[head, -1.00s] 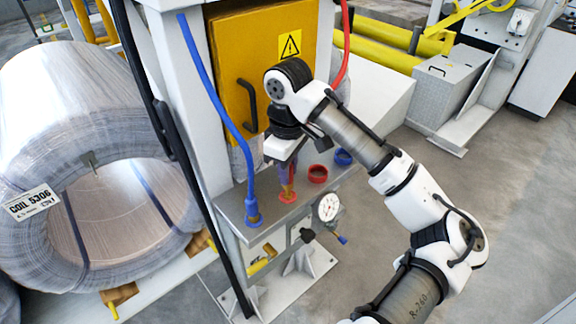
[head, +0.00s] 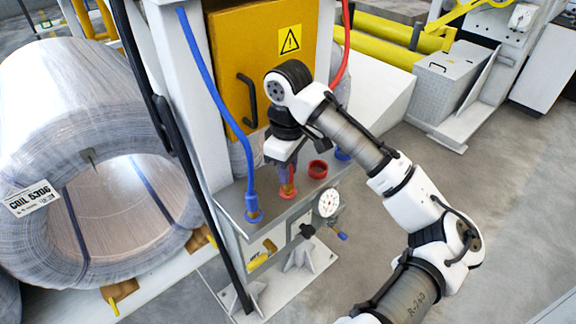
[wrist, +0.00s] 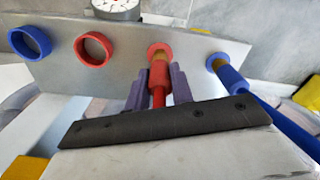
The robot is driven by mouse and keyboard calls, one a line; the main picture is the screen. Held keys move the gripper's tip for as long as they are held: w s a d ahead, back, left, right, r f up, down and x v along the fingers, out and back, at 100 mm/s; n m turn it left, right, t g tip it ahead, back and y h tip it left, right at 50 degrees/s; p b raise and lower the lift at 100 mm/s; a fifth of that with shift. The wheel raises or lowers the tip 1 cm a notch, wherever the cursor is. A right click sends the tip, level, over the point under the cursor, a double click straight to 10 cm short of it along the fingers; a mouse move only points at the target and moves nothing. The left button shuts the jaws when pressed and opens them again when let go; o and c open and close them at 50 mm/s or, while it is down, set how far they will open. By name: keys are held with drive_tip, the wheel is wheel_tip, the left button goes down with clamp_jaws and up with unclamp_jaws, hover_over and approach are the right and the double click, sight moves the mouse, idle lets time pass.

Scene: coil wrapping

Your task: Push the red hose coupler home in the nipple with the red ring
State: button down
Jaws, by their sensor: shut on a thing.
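My gripper (head: 287,178) is shut on the red hose coupler and points down at the steel panel. In the wrist view, the gripper's two purple fingers (wrist: 158,88) stand on either side of the red coupler (wrist: 158,76). The red ring (wrist: 160,48) of the nipple lies straight ahead of the coupler, with a little brass between them. The coupler is in line with the nipple; I cannot tell how deeply it sits. In the head view, the red ring (head: 287,193) shows just under the fingertips, which hide most of the coupler.
The blue hose coupler (head: 252,205) stands on the panel (head: 232,197) to the left. A loose-looking red ring (head: 318,170) and a blue ring (head: 343,155) lie to the right. A gauge (head: 328,203) is on the front. A yellow cabinet door (head: 250,60) stands behind.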

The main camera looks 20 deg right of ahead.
drive_tip(key=shift+f, duration=0.85)
drive_tip(key=c, duration=1.1)
unclamp_jaws()
drive_tip(key=shift+c, duration=0.2)
wheel_tip(320, 180, up, 14)
drive_tip(key=shift+s+f, duration=0.1)
drive_tip(key=shift+f, duration=0.05)
